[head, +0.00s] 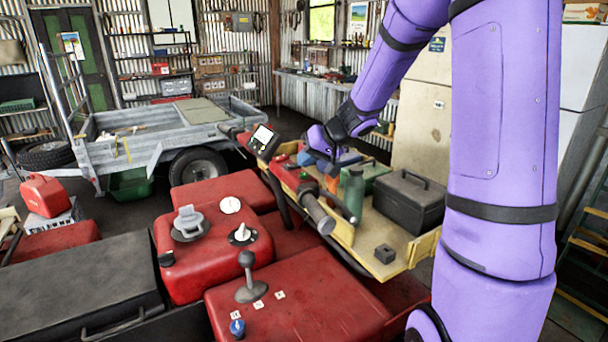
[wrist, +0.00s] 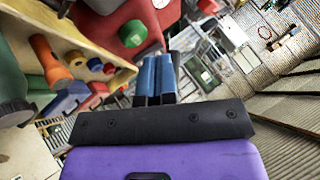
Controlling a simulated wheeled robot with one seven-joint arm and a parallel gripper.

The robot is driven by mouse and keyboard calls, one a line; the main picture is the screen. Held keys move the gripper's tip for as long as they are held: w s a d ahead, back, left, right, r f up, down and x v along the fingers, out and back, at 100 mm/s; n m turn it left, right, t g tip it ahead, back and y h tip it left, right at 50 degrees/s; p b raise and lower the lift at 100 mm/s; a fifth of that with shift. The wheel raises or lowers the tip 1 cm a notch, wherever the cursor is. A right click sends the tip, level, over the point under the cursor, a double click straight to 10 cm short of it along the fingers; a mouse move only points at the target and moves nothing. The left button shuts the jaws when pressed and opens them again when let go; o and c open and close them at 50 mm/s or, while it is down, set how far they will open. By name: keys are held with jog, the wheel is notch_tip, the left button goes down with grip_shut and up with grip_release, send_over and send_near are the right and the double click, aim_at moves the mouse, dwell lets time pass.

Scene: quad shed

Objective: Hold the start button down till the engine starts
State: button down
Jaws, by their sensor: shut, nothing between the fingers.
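A round green button (wrist: 133,33) sits on a red housing in the wrist view; I take it for the start button, though no label is readable. My gripper (wrist: 156,62) shows there with its two blue fingers shut together and nothing between them. The fingertips point toward the red housing, just below and right of the green button in the picture. Contact with it does not show. In the head view my purple wrist (head: 322,139) is beyond the handlebar, right of the small display (head: 263,140).
The red quad's tank (head: 213,250) and a gear lever (head: 247,275) are in the foreground. A handlebar grip (head: 318,212) lies close to a wooden tray (head: 385,265) holding a grey toolbox (head: 408,203) and a green bottle (head: 354,195). A trailer (head: 150,122) stands behind.

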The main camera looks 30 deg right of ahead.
aim_at(305, 174)
jog(key=shift+r, duration=2.45)
jog(key=shift+s+a+r, duration=0.15)
jog(key=shift+a, duration=0.05)
jog(key=s+a+r+n+g, duration=0.1)
jog(key=s+a+r+n, duration=0.1)
jog(key=s+a+r, duration=0.35)
jog(key=s+a+h, duration=0.1)
jog(key=s+h, duration=0.1)
jog(key=s, duration=1.1)
jog(key=s+a+r+g+h, duration=0.1)
jog(key=s+a+h, duration=0.1)
jog(key=s, duration=1)
jog(key=shift+s+r+h, duration=0.3)
jog(key=shift+s+h, duration=0.1)
jog(key=shift+h, duration=0.3)
jog(key=shift+s, duration=0.15)
